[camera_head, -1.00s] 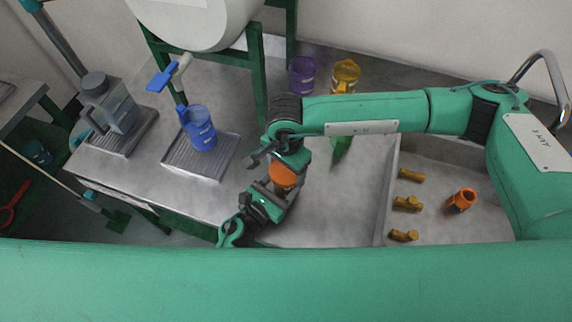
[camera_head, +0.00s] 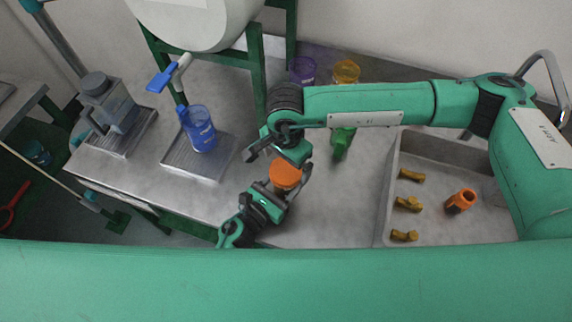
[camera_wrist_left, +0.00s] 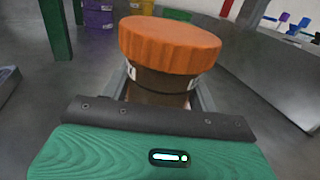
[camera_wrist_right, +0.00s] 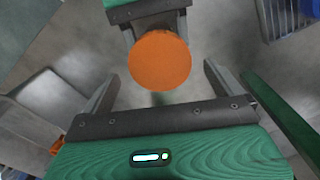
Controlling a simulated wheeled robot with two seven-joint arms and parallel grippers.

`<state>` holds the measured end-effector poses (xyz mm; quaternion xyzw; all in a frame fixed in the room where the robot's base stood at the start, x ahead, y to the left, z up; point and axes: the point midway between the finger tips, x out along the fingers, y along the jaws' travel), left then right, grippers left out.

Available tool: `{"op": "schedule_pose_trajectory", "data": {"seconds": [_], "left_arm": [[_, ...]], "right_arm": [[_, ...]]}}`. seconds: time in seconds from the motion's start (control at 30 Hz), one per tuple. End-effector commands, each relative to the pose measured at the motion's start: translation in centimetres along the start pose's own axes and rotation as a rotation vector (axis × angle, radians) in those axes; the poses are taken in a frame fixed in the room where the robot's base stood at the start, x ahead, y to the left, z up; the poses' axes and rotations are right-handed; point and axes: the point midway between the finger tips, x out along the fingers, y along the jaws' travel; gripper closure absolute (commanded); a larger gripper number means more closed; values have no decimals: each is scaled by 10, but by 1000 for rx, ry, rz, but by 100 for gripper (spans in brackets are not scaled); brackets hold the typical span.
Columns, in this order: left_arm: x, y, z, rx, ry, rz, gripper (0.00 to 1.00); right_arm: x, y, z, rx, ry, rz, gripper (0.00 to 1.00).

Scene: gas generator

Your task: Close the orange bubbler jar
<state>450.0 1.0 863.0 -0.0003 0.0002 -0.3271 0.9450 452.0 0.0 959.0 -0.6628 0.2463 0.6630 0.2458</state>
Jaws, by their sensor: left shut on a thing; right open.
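The bubbler jar has a brown body (camera_wrist_left: 160,88) and an orange ridged lid (camera_wrist_left: 170,45). The lid is on top of the body; I cannot tell how tightly it is seated. My left gripper (camera_head: 268,198) is shut on the jar's body below the lid and holds the jar up. The lid also shows in the head view (camera_head: 286,175) and, from above, as an orange disc in the right wrist view (camera_wrist_right: 160,61). My right gripper (camera_head: 278,156) is open just above the lid. Its two fingers are spread on either side of the lid, with visible gaps and no clear contact.
A grey tray (camera_head: 388,205) at right holds several brass fittings (camera_head: 408,203) and an orange part (camera_head: 461,200). A green object (camera_head: 342,140), a purple cup (camera_head: 302,70) and an amber cup (camera_head: 346,72) stand behind. A blue jug (camera_head: 199,128) is at left.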

Motion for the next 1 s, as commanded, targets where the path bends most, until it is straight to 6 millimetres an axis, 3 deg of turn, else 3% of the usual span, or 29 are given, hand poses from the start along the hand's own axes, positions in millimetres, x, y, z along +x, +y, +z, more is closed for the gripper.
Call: {"op": "schedule_pose_trajectory", "data": {"seconds": [0.2,0.4,0.83,0.87,0.97,1.0], "left_arm": [[0,0,0,0,0,0,100],[0,0,0,0,0,0,100],[0,0,0,0,0,0,100],[0,0,0,0,0,0,36],[0,0,0,0,0,0,17],[0,0,0,0,0,0,15]], "right_arm": [[-50,-1,0,-1,1,-4,3],[-81,0,0,0,2,-2,3],[-92,0,0,-1,0,0,3],[-92,0,0,-1,0,0,3],[-92,0,0,-1,0,0,3],[-92,0,0,-1,0,0,3]]}}
